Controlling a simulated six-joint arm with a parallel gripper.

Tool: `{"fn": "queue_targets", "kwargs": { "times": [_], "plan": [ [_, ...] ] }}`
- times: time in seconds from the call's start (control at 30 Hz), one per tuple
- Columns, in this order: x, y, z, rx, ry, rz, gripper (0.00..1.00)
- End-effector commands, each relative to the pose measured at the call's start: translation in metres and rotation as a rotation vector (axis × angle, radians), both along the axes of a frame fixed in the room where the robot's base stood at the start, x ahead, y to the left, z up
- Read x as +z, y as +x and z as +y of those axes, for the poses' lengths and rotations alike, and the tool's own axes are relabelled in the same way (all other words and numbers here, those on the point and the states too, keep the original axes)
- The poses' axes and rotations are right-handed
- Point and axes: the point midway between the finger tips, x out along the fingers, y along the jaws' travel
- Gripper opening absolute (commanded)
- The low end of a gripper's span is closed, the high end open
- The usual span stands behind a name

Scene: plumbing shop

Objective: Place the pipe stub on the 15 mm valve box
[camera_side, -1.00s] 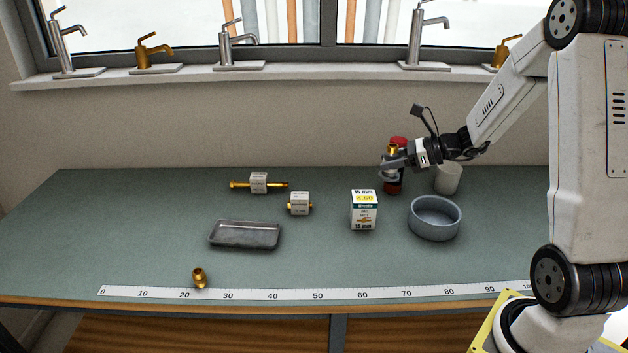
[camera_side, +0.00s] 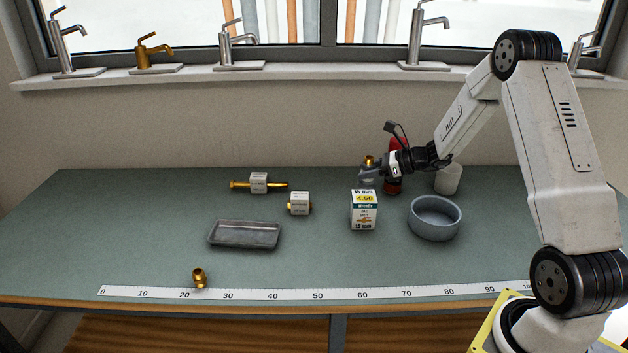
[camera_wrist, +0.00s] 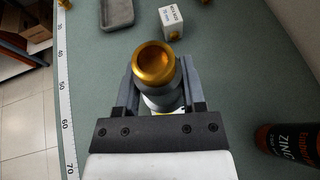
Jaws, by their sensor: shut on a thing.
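The pipe stub (camera_side: 368,161) is a short brass-coloured piece, held upright in my gripper (camera_side: 369,174), which is shut on it. In the wrist view the stub's round open end (camera_wrist: 153,62) faces the camera between the two fingers of the gripper (camera_wrist: 160,85). The 15 mm valve box (camera_side: 364,212), white with a yellow price label, stands upright on the bench. My gripper and the stub are just above its top in the side view; I cannot tell whether the stub touches it. In the wrist view the box is mostly hidden below the stub and fingers.
A red-capped dark bottle (camera_side: 393,183) stands behind the gripper. A grey round bowl (camera_side: 435,232) and a pale cup (camera_side: 448,179) are to the right. A grey tray (camera_side: 244,235), tagged brass parts (camera_side: 299,203) and a brass fitting (camera_side: 199,278) lie left.

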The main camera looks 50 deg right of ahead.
Motion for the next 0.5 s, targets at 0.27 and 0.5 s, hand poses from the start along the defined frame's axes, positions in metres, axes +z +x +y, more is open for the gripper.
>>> {"fn": "queue_targets", "kwargs": {
  "times": [0.27,0.5],
  "plan": [
    [-0.003,0.004,-0.001,0.000,0.000,-0.004,0.00],
    [-0.026,0.005,-0.002,-0.001,0.002,-0.001,0.00]
  ]
}}
